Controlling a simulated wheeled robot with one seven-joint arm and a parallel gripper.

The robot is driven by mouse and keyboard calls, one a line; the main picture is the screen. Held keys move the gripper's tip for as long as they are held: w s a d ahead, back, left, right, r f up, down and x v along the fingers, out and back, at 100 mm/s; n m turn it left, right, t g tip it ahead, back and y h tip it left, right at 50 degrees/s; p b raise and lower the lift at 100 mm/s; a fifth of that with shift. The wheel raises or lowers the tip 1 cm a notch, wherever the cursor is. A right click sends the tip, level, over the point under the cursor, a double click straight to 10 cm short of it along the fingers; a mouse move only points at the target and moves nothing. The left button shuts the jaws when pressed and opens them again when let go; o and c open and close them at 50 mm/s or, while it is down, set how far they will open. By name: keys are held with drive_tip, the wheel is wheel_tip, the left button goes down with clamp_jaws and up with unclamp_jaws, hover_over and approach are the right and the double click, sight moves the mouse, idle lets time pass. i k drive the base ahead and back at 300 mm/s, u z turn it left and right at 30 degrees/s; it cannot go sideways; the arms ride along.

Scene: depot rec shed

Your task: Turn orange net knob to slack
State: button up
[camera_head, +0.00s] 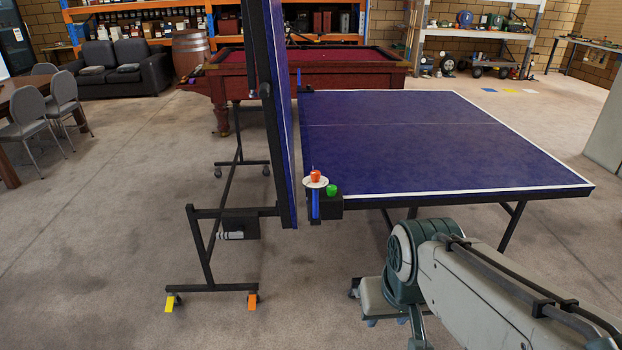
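The orange knob (316,176) sits on top of a white round disc (316,183) at the near corner of the table tennis table, by the hinge side. A blue upright strip (316,205) shows below the disc. A green knob (332,190) is just right of it, on a black block (330,204). The marking on the disc is too small to read. My arm reaches in from the lower right, with a joint below the table's near edge. My gripper is not visible, so its state and its place relative to the knob do not show.
The blue table half (430,140) lies flat; the other half (276,110) stands upright left of the knobs. Its wheeled black frame (207,250) has yellow (170,304) and orange (251,302) tabs at the feet. A red pool table (335,70) stands behind.

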sight(315, 175)
drive_tip(key=k, duration=0.55)
drive_tip(key=z, duration=0.45)
drive_tip(key=i, duration=1.5)
drive_tip(key=u, duration=0.45)
